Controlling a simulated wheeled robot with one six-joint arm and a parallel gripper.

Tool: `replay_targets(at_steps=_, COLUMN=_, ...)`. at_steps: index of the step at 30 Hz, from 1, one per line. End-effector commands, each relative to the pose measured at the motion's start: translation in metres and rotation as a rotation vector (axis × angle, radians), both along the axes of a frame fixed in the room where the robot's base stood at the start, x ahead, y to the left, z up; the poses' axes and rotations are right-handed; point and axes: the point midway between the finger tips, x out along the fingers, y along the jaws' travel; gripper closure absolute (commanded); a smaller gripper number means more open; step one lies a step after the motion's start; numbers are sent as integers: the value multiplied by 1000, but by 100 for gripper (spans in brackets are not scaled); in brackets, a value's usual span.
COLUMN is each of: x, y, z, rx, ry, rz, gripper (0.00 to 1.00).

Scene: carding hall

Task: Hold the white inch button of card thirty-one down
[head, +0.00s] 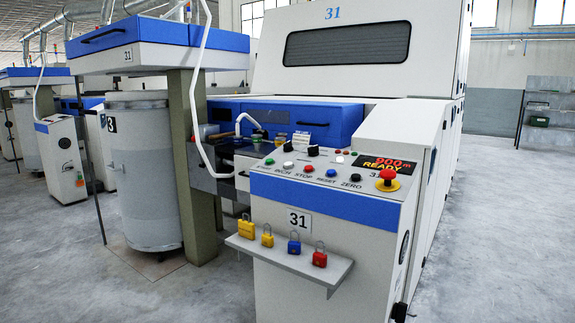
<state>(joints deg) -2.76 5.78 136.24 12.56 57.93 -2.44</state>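Card thirty-one's control panel (322,184) stands in the middle of the head view, with a "31" plate (298,220) on its front. The white inch button (288,165) is in the front row of the panel's sloping top, above the label INCH. It sits between a green button (269,161) and the red stop button (308,168). Whether it is pressed is too small to tell. Nothing visible touches it. My gripper is not in view.
Further right are a blue button (331,173), a black button (355,177), a red emergency stop (387,176) and a display (383,164) reading READY. A shelf (290,258) with several padlocks juts out in front. A grey can (143,175) stands left. Floor in front is clear.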

Motion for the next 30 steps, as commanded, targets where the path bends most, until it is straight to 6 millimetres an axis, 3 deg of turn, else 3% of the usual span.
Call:
replay_targets(at_steps=16, x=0, y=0, z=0, rx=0, ry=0, rz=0, gripper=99)
replay_targets(at_steps=30, x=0, y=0, z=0, rx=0, ry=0, rz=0, gripper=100)
